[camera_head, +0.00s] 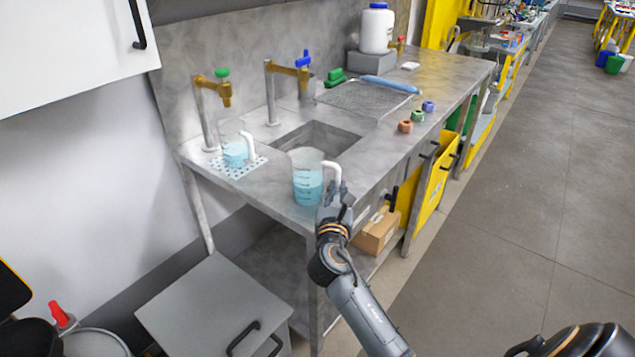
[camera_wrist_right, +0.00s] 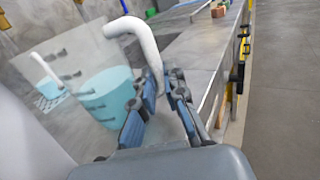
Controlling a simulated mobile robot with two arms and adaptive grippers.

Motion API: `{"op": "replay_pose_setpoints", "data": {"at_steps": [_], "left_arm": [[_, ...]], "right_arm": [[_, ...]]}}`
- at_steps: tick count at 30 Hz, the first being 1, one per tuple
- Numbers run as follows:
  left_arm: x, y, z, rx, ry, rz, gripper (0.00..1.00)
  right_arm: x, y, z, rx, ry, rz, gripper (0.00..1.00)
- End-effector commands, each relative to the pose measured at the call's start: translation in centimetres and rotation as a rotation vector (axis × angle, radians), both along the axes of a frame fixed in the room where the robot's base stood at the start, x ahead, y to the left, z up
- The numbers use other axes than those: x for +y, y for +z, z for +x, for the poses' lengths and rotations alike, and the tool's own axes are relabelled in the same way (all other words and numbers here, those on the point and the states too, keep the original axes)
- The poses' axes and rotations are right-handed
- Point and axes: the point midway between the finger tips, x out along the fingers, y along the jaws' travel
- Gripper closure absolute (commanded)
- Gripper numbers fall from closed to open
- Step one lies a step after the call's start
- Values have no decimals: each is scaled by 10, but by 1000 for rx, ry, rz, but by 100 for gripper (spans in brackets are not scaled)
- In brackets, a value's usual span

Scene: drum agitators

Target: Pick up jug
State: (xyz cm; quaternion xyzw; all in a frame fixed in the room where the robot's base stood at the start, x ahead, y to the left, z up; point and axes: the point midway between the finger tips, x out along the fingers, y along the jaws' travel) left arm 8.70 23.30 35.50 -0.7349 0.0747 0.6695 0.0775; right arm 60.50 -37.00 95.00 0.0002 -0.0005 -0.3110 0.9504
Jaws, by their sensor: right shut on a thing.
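A clear jug (camera_head: 307,182) with blue liquid and a white handle stands at the front edge of the steel sink bench, left of my right gripper (camera_head: 335,196). In the wrist view the jug (camera_wrist_right: 105,95) fills the left side, and its white handle (camera_wrist_right: 140,38) comes down between the fingers of my right gripper (camera_wrist_right: 160,95). The right gripper is shut on the handle. A second similar jug (camera_head: 234,151) stands on a blue-and-white perforated mat farther left; it also shows small in the wrist view (camera_wrist_right: 42,72). My left gripper is not in view.
A sink basin (camera_head: 318,138) lies behind the jug, with taps behind it. A wire rack (camera_head: 365,98), small coloured pieces (camera_head: 405,126) and a white bottle (camera_head: 376,28) are farther back. A cardboard box (camera_head: 377,233) sits below. The floor to the right is clear.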

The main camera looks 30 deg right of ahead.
Motion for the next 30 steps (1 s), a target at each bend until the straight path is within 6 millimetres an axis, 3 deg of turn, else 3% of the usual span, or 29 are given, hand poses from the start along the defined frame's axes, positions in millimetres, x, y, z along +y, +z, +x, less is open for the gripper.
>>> {"op": "replay_pose_setpoints", "data": {"at_steps": [13,20,30], "left_arm": [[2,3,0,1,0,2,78],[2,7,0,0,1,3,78],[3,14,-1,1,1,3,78]], "right_arm": [[0,13,0,-3,-1,0,100],[0,35,0,-4,0,-1,100],[23,71,-22,-6,2,1,100]]}}
